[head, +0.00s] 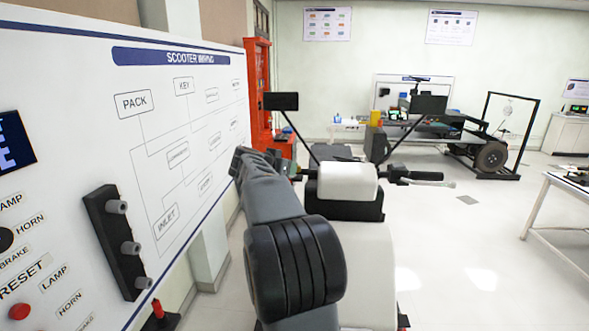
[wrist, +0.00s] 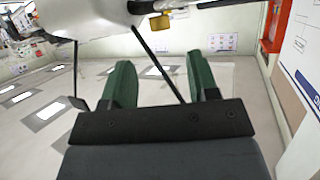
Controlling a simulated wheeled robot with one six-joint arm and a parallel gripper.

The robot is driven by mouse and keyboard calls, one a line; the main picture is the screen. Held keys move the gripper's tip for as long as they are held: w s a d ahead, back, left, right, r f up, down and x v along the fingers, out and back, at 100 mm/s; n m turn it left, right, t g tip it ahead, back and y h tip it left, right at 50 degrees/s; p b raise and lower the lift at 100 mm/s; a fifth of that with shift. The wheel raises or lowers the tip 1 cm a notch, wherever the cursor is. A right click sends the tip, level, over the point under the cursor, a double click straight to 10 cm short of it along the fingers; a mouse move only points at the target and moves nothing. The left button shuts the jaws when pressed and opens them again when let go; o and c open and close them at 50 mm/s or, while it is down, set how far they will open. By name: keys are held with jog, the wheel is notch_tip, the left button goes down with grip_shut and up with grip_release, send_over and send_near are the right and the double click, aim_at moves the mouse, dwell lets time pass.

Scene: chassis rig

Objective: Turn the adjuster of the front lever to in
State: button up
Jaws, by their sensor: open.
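The scooter's handlebar shows in the head view, with a black grip (head: 400,172) on its right side. A thin lever (head: 437,183) runs out beyond that grip; I cannot tell from the view whether it is the front lever. Its adjuster and setting are too small to make out. A dark grip or lever part (wrist: 142,7) and a small amber piece (wrist: 160,22) are beyond the fingertips; I cannot tell what the amber piece is. In the head view my arm mostly hides the left handlebar end.
The wiring board (head: 75,60) stands close along the left. Mirrors on thin stalks rise from the handlebar, the left one (head: 281,101) and the right one (head: 429,105). A red cabinet (head: 257,90) stands behind. Open floor (head: 470,250) lies to the right.

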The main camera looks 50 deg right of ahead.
jog(key=x, duration=0.8)
jog(key=shift+f, duration=0.1)
jog(key=shift+c, duration=0.5)
jog(key=c, duration=0.8)
jog(key=g+p, duration=0.1)
jog(key=p, duration=0.3)
jog(key=shift+w+r+m, duration=0.1)
jog(key=shift+r+m, duration=0.3)
jog(key=m+g+p, duration=0.1)
jog(key=p, duration=0.2)
jog(key=shift+w, duration=0.1)
jog(key=m+g, duration=0.2)
jog(key=shift+w+f+g, duration=0.15)
jog(key=shift+f+g, duration=0.15)
jog(key=shift+f, duration=0.1)
jog(key=shift+m+g, duration=0.4)
